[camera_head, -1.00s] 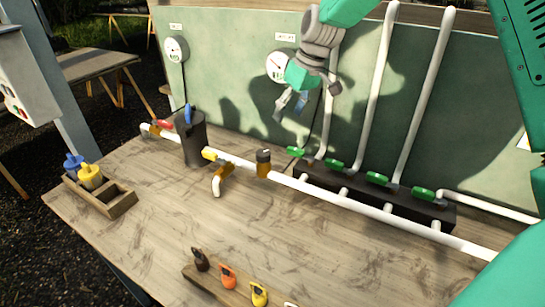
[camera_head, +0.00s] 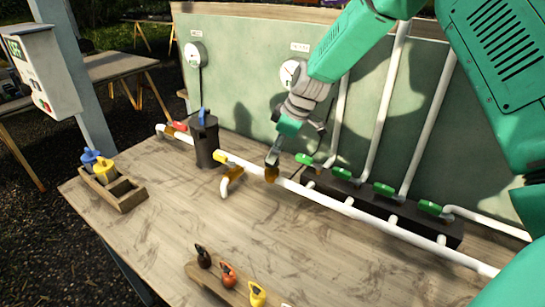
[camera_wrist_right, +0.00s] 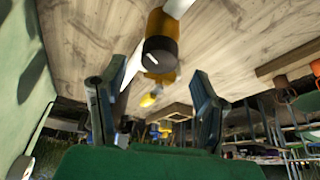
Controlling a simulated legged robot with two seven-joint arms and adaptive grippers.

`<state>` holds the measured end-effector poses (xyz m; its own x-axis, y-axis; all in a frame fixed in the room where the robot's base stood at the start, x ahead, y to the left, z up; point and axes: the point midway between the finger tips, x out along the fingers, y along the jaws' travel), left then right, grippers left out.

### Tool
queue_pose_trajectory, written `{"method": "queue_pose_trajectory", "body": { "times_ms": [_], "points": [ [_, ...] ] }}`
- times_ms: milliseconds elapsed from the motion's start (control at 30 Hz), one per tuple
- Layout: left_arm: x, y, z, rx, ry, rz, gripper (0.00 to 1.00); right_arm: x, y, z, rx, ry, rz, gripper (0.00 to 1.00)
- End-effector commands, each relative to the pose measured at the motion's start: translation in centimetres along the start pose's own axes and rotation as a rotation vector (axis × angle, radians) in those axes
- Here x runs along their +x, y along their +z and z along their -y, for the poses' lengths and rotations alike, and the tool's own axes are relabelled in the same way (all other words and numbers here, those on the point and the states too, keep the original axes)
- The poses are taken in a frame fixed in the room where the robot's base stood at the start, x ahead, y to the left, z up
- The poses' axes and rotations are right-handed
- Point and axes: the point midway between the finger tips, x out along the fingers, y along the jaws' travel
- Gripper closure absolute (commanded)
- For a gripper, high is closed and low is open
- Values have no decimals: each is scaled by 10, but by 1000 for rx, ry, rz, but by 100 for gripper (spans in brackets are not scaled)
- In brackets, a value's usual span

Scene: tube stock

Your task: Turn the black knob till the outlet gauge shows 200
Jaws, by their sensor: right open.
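The black knob (camera_wrist_right: 160,54) shows in the right wrist view, on a yellow-brown fitting on the white pipe. In the head view my right gripper (camera_head: 272,158) hides the knob, and only part of the fitting (camera_head: 271,175) shows below it. In the wrist view my gripper (camera_wrist_right: 155,100) is open, with one finger on each side of the picture and the knob ahead between them; I see no contact. Two round gauges hang on the green panel: a left one (camera_head: 195,53) and a right one (camera_head: 291,72) partly behind my arm. Their labels and readings are too small to read.
Green-handled valves (camera_head: 383,188) line a black manifold right of the fitting. A yellow-handled branch (camera_head: 232,173) and a dark canister (camera_head: 204,140) stand to the left. A wooden box (camera_head: 130,194) and a rack with coloured tags (camera_head: 228,278) sit on the table.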

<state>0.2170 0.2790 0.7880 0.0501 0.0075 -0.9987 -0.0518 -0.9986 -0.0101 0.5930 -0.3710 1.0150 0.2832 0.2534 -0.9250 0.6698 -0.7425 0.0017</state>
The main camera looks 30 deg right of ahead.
Motion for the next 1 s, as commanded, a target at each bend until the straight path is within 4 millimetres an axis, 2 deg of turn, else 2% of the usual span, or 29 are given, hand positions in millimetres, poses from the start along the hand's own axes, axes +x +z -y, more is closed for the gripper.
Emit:
{"method": "queue_pose_trajectory", "body": {
  "times_ms": [33,200,567,667,700,733,1000],
  "points": [
    [0,0,0,-1,0,0,64,9,1,0,1,-2,1,44],
    [-1,0,0,-1,0,0,64,26,4,-4,3,-4,-4,44],
    [-1,0,0,0,0,1,64,30,4,-4,4,-3,-5,44],
    [-1,0,0,0,0,0,64,30,3,-3,3,-2,-3,76],
    [-1,0,0,0,0,0,64,30,2,-2,2,0,-3,90],
    [-1,0,0,0,0,0,64,30,2,-2,2,1,-2,93],
    [-1,0,0,-1,0,0,64,29,-1,-4,1,1,-9,93]
  ]
}}
